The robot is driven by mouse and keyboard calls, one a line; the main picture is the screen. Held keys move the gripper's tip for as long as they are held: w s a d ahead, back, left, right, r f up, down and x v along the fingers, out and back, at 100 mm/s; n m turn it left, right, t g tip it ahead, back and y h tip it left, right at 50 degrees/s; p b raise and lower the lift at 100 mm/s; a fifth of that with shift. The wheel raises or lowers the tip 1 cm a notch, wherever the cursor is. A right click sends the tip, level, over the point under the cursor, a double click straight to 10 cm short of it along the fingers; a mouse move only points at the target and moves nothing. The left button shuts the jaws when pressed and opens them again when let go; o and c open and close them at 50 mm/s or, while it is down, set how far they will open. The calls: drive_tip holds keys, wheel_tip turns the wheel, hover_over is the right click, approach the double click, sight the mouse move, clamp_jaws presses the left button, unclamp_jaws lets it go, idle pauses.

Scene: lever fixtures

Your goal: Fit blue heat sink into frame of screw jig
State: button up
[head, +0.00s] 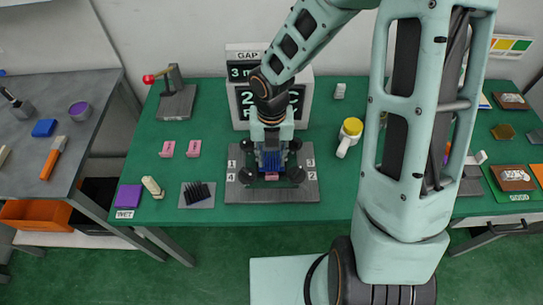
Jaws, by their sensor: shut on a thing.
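The screw jig (233,190) is a dark grey plate on the green table, with numbered corner labels and dark round posts around its middle. My gripper (271,168) points down over the middle of the jig, shut on the blue heat sink (270,160). The heat sink shows between the fingers, above or at the jig's frame. A pink patch shows just below it. My gripper and the posts hide much of the frame, and I cannot tell whether the heat sink touches it.
A black finned block (196,194) on a grey pad and two pink tags (193,148) lie left of the jig. A display box (240,110) stands behind. A red-knobbed lever fixture (176,98) is at back left.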

drive_tip(key=shift+f+b, duration=0.45)
drive_tip(key=shift+f, duration=0.4)
idle(0.3)
drive_tip(key=o, duration=1.2)
drive_tip(key=shift+c, duration=0.2)
drive_tip(key=shift+r, duration=0.1)
wheel_tip(320, 180, up, 12)
